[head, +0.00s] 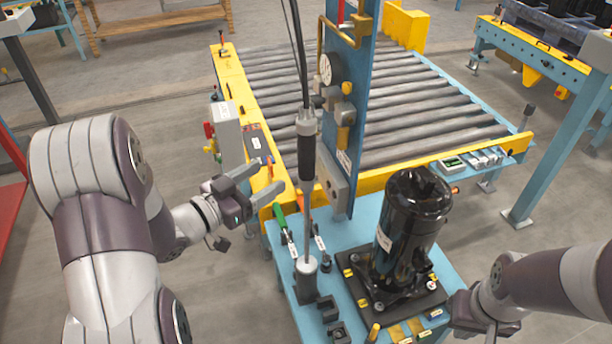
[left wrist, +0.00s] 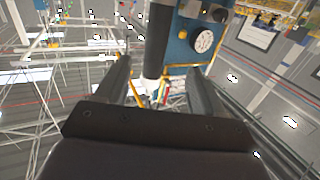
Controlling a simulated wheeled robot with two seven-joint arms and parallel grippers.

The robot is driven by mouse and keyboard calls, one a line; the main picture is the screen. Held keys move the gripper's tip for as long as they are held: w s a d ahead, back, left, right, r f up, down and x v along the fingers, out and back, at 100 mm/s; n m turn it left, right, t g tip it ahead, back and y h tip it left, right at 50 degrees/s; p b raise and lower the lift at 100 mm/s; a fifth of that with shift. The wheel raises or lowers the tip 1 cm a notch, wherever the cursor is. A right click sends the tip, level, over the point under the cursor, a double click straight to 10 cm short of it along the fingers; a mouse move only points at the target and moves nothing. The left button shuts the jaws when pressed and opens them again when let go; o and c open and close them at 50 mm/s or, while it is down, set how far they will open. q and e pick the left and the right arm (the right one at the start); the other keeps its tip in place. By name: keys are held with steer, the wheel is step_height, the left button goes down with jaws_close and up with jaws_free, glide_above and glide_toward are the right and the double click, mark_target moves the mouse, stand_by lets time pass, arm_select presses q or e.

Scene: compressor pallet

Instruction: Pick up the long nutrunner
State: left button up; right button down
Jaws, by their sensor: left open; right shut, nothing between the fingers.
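The long nutrunner (head: 307,157) hangs upright from dark cables in the head view, with a black grip and a long thin shaft. In the left wrist view a dark cylinder (left wrist: 158,40), likely the grip, shows beyond and between the open fingers (left wrist: 160,78). My right gripper (head: 487,327) is shut and empty at the lower right, partly cut off by the frame edge.
A black compressor (head: 408,225) stands on the blue bench, right of the nutrunner. A blue column with a gauge (head: 326,69) rises close behind the tool. Smaller hand tools (head: 282,222) lie left of the shaft. A roller conveyor (head: 400,95) lies behind.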

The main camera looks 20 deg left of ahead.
mark_target(299, 155)
arm_select(q)
steer(key=p+x, duration=0.1)
steer(key=x, duration=0.3)
steer(key=p+x, duration=0.1)
steer(key=x, duration=0.2)
steer(key=r+p+x, duration=0.1)
steer(key=x, duration=0.3)
steer(key=shift+w+d, duration=0.2)
steer(key=shift+d, duration=0.2)
steer(key=shift+w, duration=0.2)
steer(key=shift+s, duration=0.1)
steer(key=c, duration=1.2)
steer(key=shift+r, duration=0.1)
jaws_close()
arm_select(e)
steer(key=r, duration=0.3)
steer(key=shift+s+a+r, duration=0.15)
steer(key=shift+s+r, duration=0.05)
steer(key=shift+s, duration=0.1)
